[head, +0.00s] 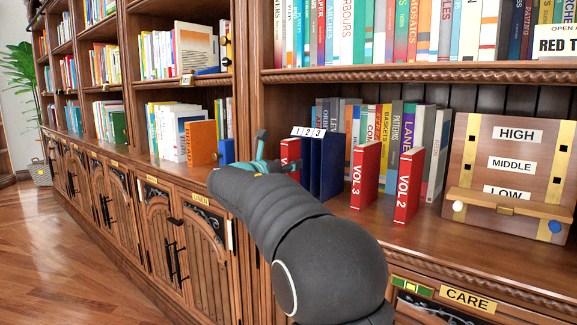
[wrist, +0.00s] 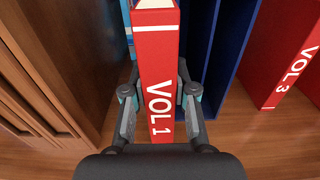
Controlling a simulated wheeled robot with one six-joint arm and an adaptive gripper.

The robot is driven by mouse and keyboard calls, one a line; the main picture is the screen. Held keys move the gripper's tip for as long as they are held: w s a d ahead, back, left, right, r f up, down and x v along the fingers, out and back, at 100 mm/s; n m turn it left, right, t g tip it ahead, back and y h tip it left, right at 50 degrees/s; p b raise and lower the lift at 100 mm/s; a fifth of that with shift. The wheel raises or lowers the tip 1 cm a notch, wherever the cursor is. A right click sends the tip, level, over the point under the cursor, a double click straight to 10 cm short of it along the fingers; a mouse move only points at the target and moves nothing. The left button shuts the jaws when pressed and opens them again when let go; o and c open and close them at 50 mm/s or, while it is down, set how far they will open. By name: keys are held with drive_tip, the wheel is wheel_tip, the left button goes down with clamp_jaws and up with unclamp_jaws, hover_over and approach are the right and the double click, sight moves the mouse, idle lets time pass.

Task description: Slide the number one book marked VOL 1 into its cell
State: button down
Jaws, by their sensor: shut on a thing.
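The red book marked VOL 1 (wrist: 158,85) stands upright between the fingers of my gripper (wrist: 158,97), which is shut on it. In the head view, the book's red upper part (head: 290,150) shows beyond my gripper (head: 272,166); my arm hides its lower part. The dark blue holder (head: 327,165) carries a white 1 2 3 label (head: 307,132). The book is at the holder's left end, under the 1. Blue dividers (wrist: 205,50) are just right of the book in the wrist view. I cannot tell how deep the book is in the cell.
Red books VOL 3 (head: 365,175) and VOL 2 (head: 408,185) stand right of the holder. A wooden HIGH, MIDDLE, LOW board (head: 515,165) is further right. A brown cabinet upright (wrist: 75,50) is close on the left. The front shelf strip is bare.

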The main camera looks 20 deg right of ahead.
drive_tip(key=c, duration=0.8)
unclamp_jaws()
drive_tip(key=shift+w+d, duration=0.1)
drive_tip(key=shift+c, duration=0.2)
drive_tip(key=v, duration=1.2)
